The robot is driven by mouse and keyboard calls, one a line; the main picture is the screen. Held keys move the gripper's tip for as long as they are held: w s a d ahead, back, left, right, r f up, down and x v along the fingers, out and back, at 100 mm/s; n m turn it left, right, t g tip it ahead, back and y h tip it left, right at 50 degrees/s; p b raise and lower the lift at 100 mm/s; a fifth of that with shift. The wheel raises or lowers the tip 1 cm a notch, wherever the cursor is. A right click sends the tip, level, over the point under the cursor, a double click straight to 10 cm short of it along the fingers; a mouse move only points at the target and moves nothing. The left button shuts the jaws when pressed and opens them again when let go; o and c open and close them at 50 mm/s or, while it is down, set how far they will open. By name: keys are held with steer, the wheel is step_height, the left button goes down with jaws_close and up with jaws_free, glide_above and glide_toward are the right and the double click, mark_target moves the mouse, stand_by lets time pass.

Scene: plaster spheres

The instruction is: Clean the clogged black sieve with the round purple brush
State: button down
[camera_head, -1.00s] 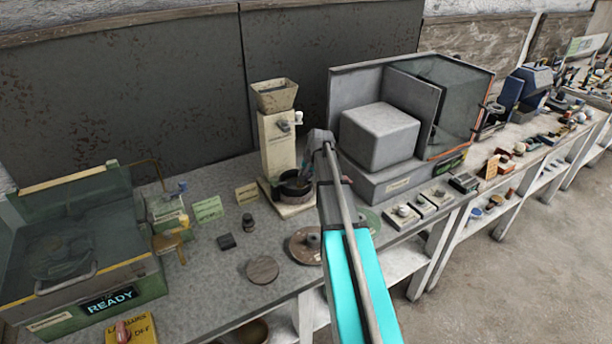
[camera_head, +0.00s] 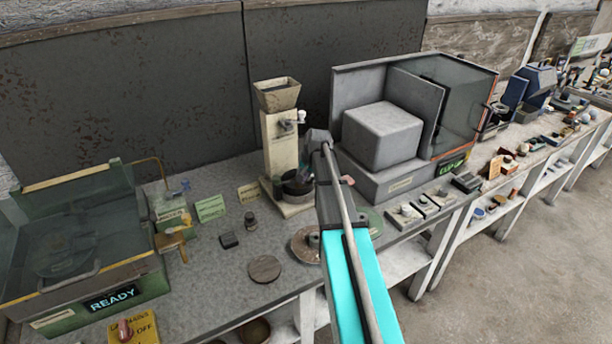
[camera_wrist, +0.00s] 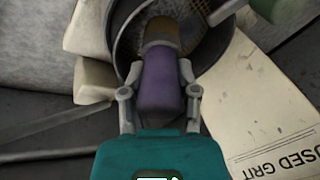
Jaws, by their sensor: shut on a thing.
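My gripper (camera_wrist: 160,74) is shut on the purple brush (camera_wrist: 162,82). The brush's brown head end (camera_wrist: 162,35) reaches into the round black sieve (camera_wrist: 124,42) in the wrist view. Part of the mesh (camera_wrist: 196,12) shows pale and speckled. Whether the bristles touch the mesh is hidden by the brush. In the head view the black sieve (camera_head: 297,187) sits low at the front of the cream hopper machine, and my gripper (camera_head: 318,142) is just above and to its right, partly hidden by my arm.
The cream machine (camera_head: 281,140) stands behind the sieve. A grey cabinet with a large block (camera_head: 382,135) is close on the right. A "USED GRIT" card (camera_wrist: 270,125) lies beside the sieve. A round disc (camera_head: 265,269) and small dark pieces lie left on the bench.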

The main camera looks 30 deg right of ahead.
steer(key=shift+d, duration=0.15)
steer(key=shift+s+d, duration=0.1)
steer(key=shift+d, duration=0.65)
steer(key=shift+d, duration=0.2)
steer(key=shift+s+d+r, duration=0.1)
steer(key=shift+d, duration=0.65)
steer(key=shift+a, duration=0.95)
steer(key=shift+a, duration=0.1)
steer(key=shift+w+a, duration=0.2)
steer(key=shift+a, duration=0.6)
